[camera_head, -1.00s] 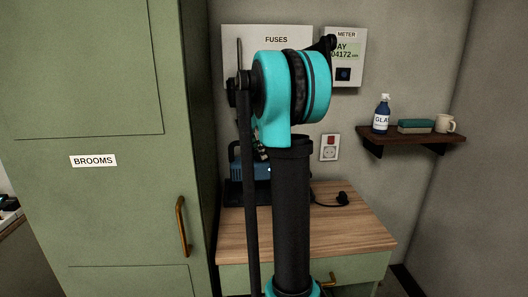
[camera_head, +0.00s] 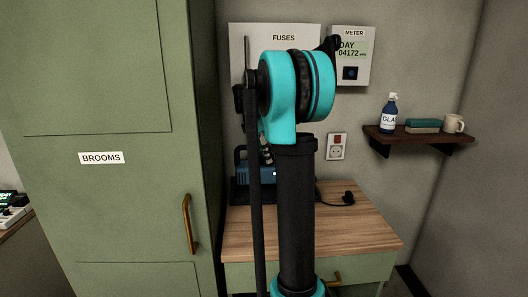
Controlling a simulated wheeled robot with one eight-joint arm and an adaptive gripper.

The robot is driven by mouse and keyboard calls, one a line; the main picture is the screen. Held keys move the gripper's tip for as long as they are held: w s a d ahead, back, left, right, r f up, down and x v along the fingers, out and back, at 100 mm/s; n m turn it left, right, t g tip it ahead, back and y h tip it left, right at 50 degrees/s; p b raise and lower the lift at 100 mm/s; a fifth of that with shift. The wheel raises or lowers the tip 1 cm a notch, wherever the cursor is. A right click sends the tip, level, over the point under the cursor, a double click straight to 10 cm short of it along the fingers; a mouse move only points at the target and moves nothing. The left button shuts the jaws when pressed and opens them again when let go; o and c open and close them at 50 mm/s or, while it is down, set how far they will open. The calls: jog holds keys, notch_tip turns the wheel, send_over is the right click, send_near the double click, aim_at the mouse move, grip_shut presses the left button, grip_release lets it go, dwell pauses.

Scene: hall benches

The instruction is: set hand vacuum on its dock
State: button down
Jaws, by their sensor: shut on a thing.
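The blue hand vacuum (camera_head: 262,175) is at the back left of the wooden-topped cabinet, with its dark handle to the left. My arm hides much of it. A black dock (camera_head: 240,193) shows low behind my arm, under the vacuum; I cannot tell whether the vacuum rests on it or hangs just above. Only a small part of my gripper (camera_head: 266,153) shows beside the arm, at the top of the vacuum. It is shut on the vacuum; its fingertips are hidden.
The cabinet top (camera_head: 350,232) is clear in front and right, except for a black cable and plug (camera_head: 347,198). A tall green broom cupboard (camera_head: 120,210) stands close on the left. A wall shelf (camera_head: 418,136) holds a spray bottle, a sponge-like block and a mug.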

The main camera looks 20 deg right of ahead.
aim_at(262, 164)
jog(key=shift+f, duration=3.1)
dwell(0.7)
jog(key=c, duration=0.7)
grip_release()
jog(key=v, duration=0.7)
jog(key=shift+s+r, duration=0.1)
jog(key=shift+r, duration=0.15)
jog(key=shift+s, duration=0.1)
